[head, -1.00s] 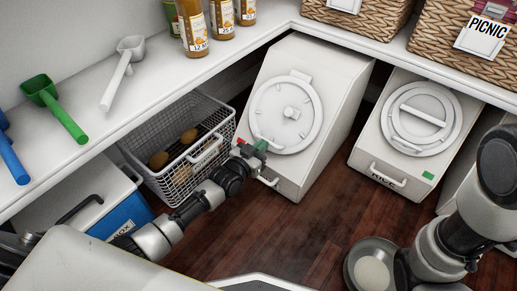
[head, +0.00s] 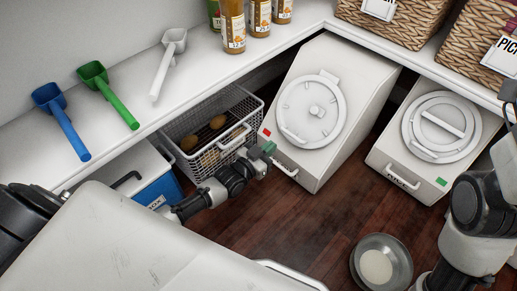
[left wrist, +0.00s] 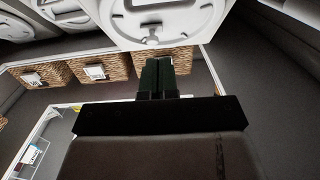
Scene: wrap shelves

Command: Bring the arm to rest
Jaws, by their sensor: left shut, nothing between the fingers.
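My left gripper (head: 264,150) is shut and empty. In the head view it hangs over the floor gap between the wire basket and the white bin with the red tag, its green fingers by the basket's front corner. In the left wrist view its dark green fingers (left wrist: 158,72) lie side by side, with nothing between them. My right arm (head: 476,222) reaches down at the right edge of the head view; its gripper is out of the picture.
The wire basket (head: 207,158) holds potatoes. White bins (head: 336,140) and (head: 404,180) stand under the counter. A metal bowl (head: 396,252) is on the floor. Blue (head: 61,118), green (head: 112,97) and white (head: 166,64) scoops lie on the counter. Floor (head: 310,222) is clear mid-front.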

